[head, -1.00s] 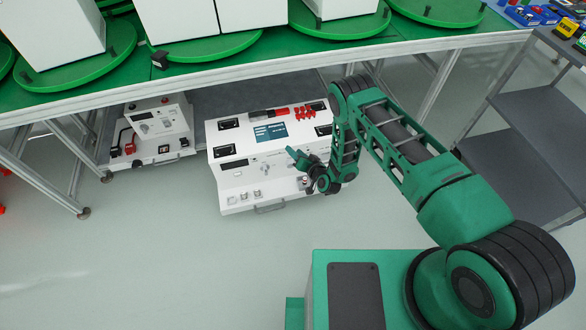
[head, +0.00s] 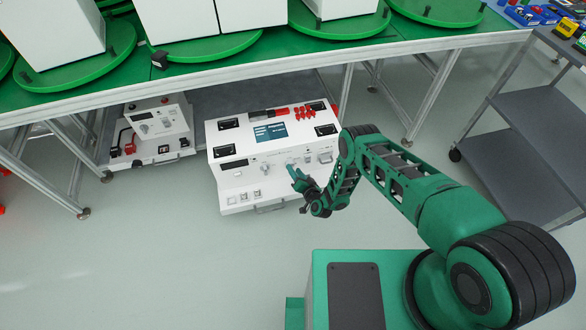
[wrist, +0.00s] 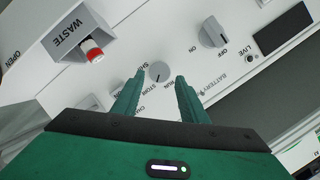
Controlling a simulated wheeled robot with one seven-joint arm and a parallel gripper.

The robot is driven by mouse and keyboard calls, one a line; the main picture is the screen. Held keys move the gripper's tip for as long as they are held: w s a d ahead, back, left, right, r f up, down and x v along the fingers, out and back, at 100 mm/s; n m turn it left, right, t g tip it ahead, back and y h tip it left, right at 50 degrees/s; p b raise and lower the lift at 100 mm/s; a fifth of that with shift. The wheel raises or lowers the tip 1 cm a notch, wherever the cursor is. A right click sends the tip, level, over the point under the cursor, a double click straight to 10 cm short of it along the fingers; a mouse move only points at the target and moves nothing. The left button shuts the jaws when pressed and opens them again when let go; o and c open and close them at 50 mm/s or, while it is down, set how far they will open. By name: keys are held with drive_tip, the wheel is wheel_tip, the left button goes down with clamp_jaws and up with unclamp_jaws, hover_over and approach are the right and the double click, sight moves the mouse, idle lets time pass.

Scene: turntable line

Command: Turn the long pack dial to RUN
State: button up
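My gripper (wrist: 160,79) is open, with one green finger either side of the dial's near edge and a gap to each. Whether the fingertips reach around the dial in depth cannot be told. In the head view my gripper (head: 292,169) is at the pack's front panel and hides the dial.
A larger ON/OFF knob (wrist: 212,32) sits right of the dial in the wrist view. A WASTE recess (wrist: 82,38) with a red-tipped plug (wrist: 93,50) is left. A smaller white unit (head: 158,125) stands left of the pack. Open floor lies in front.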

sight(292, 165)
drive_tip(key=shift+x, duration=1.75)
drive_tip(key=shift+c, duration=0.3)
drive_tip(key=shift+d, duration=0.1)
drive_tip(key=c, duration=0.7)
drive_tip(key=shift+s+a+n+t+h, duration=0.1)
drive_tip(key=shift+a+n+t+h, duration=0.1)
drive_tip(key=shift+n+h, duration=1.3)
drive_tip(key=shift+s+a+n+t+h, duration=0.15)
drive_tip(key=shift+n+h, duration=0.45)
drive_tip(key=shift+n, duration=1.7)
drive_tip(key=shift+f, duration=0.1)
